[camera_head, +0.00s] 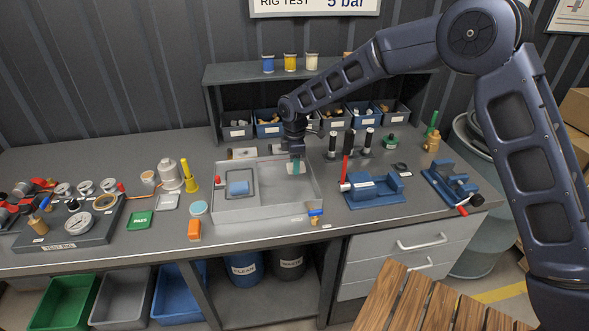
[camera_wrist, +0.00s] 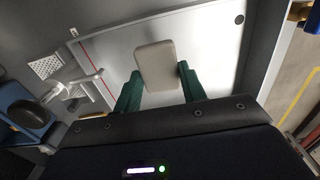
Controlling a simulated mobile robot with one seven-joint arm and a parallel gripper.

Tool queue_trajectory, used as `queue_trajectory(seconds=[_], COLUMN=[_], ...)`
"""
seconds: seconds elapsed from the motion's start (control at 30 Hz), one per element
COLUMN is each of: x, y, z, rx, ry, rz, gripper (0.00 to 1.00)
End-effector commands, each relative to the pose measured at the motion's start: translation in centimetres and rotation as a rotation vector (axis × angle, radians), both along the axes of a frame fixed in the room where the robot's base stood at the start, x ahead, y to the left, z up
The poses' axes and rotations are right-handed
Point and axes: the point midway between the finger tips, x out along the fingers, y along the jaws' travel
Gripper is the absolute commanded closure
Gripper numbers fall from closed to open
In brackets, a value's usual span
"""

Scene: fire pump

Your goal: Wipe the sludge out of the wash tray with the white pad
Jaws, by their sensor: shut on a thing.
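The wash tray (camera_head: 262,207) is a wide, light grey open box at the middle of the bench. My gripper (camera_head: 296,167) points down over its right half, near the back wall. In the wrist view my gripper's green fingers (camera_wrist: 158,88) are shut on the white pad (camera_wrist: 156,62), a pale rounded block. The tray's pale floor (camera_wrist: 200,40) and a red line show beyond the pad. I cannot tell whether the pad touches the floor. I cannot make out any sludge.
A blue vise (camera_head: 375,190) and black-handled tools stand to the right. A bin shelf (camera_head: 310,75) is behind.

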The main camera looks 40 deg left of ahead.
Motion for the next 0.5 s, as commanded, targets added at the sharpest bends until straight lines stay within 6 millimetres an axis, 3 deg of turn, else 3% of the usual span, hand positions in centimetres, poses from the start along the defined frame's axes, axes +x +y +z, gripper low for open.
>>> queue_trajectory(seconds=[0.23, 0.5], x=[0.1, 0.0], y=[0.0, 0.0], z=[2.3, 3.1], rx=[0.002, 0.0], ry=[-0.001, 0.0], rz=[-0.001, -0.001], gripper=[0.77, 0.77])
